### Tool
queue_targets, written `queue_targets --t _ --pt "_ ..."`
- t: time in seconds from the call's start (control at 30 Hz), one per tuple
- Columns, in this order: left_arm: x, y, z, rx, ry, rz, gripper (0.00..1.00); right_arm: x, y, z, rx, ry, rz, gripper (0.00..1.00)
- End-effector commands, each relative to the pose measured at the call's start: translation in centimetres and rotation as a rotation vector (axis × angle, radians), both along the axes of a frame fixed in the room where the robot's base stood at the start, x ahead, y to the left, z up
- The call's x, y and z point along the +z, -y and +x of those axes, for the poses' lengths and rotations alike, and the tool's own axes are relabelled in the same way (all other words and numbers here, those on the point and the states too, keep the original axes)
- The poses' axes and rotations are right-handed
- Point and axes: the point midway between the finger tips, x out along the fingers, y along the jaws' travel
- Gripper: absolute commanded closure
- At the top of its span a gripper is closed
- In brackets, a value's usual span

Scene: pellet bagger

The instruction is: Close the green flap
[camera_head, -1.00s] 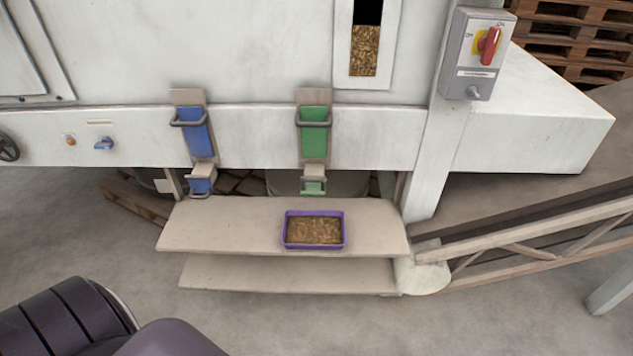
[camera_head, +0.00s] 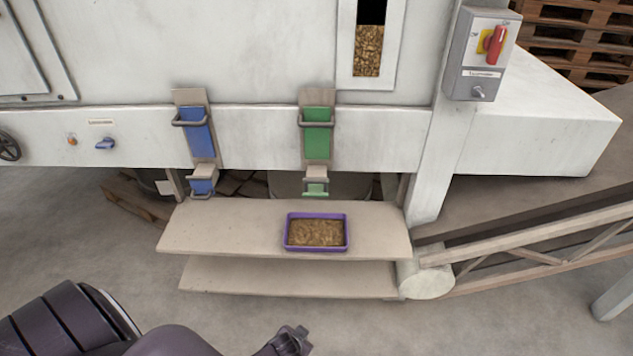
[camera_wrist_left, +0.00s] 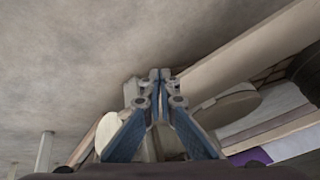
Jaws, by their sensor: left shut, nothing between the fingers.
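The green flap (camera_head: 317,133) is on the right chute of the white machine, with a grey loop handle across its upper part. A smaller pale green piece (camera_head: 316,189) with its own handle sits at the chute's lower end. My left gripper (camera_wrist_left: 160,76) is shut and empty in the left wrist view, its fingertips together. In the head view only part of my left arm and its wrist end (camera_head: 289,342) show at the bottom, well below and in front of the flap. My right gripper is not in view.
A blue flap (camera_head: 199,133) hangs on the left chute. A purple tray (camera_head: 347,233) of pellets stands on the upper beige shelf (camera_head: 225,232), below the green chute. A switch box (camera_head: 482,55) is at upper right. A slanted rail (camera_head: 540,232) runs off right. Floor in front is clear.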

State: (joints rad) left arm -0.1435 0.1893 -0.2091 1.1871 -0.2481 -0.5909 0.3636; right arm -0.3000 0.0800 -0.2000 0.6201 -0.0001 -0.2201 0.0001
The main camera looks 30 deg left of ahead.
Motion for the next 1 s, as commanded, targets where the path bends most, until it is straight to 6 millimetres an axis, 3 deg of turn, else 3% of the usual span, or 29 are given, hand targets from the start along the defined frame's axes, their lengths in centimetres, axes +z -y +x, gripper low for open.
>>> queue_targets --t 0.03,0.1,0.17,0.2,0.33,0.4,0.5,0.6,0.7,1.0 --pt "3.5 -0.8 4.1 0.025 0.077 0.021 1.0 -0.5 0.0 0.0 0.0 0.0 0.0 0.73" --pt "8.8 -2.0 8.7 0.073 0.178 0.046 1.0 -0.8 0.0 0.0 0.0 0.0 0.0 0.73" --pt "13.7 -2.8 12.1 0.119 0.269 0.062 1.0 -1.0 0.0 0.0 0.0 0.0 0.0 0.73" --pt "17.1 -3.4 14.0 0.151 0.334 0.07 1.0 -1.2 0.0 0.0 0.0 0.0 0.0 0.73" --pt "28.5 -5.0 18.1 0.264 0.543 0.08 1.0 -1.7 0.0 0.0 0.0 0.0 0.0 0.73" --pt "34.0 -5.6 18.9 0.321 0.646 0.074 1.0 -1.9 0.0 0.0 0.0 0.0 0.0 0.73" --pt "40.0 -6.3 19.1 0.388 0.764 0.057 1.0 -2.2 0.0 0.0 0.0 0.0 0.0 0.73" --pt "43.8 -6.7 18.8 0.433 0.841 0.04 1.0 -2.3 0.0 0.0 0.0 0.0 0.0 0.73" --pt "45.5 -6.9 18.7 0.454 0.876 0.032 1.0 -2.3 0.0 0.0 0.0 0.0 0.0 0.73" --pt "45.3 -8.7 21.4 0.458 0.881 0.034 1.0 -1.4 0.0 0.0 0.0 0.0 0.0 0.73"
